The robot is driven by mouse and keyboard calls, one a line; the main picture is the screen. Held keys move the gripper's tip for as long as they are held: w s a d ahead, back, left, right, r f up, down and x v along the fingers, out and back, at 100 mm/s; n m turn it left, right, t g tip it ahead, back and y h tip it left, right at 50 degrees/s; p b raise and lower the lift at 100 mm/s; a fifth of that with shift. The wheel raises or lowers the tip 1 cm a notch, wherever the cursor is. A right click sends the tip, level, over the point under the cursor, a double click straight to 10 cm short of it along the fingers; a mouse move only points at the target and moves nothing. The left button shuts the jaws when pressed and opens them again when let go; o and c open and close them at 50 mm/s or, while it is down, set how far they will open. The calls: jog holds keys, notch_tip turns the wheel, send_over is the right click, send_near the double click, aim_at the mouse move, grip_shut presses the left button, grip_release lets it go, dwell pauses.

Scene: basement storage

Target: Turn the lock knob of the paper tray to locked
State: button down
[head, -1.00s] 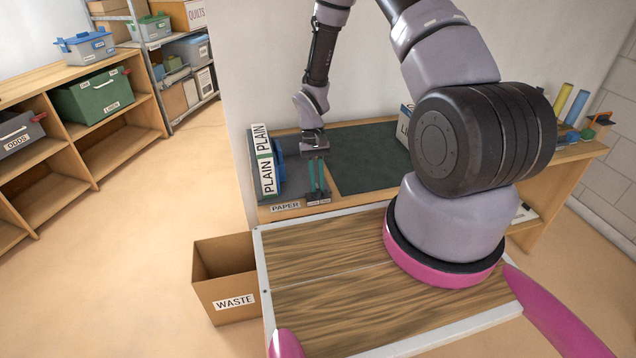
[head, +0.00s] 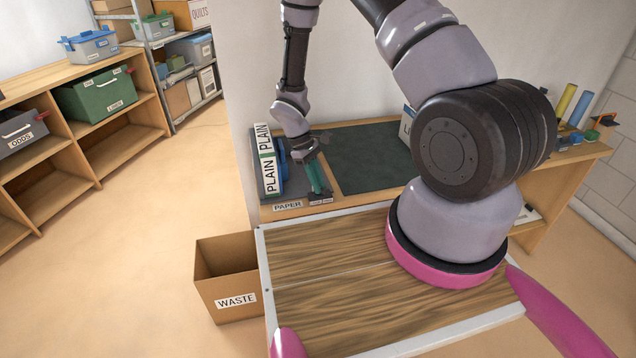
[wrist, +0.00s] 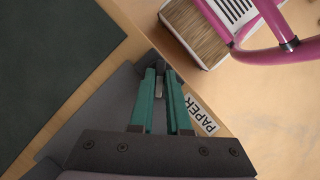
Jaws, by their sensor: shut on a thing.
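The grey paper tray (head: 297,188) sits at the left end of the workbench, with a PAPER label (head: 287,206) on the bench's front edge. My gripper (head: 321,194) is at the tray's front right corner, pointing down and leaning. In the wrist view its green fingers (wrist: 161,88) are shut on a small dark grey lock knob (wrist: 161,69). Most of the knob is hidden between the fingertips. The small label plate (head: 321,201) beside it is too small to read, so I cannot tell the knob's position.
Packs marked PLAIN (head: 268,165) and a blue item stand left of my gripper. A dark green mat (head: 370,160) lies to the right on the bench. A WASTE box (head: 225,290) stands on the floor at front left.

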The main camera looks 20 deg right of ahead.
jog(key=shift+n, duration=0.4)
jog(key=c, duration=0.9)
grip_release()
jog(key=v, duration=1.1)
jog(key=shift+s+a+f, duration=0.1)
jog(key=shift+s+a, duration=0.05)
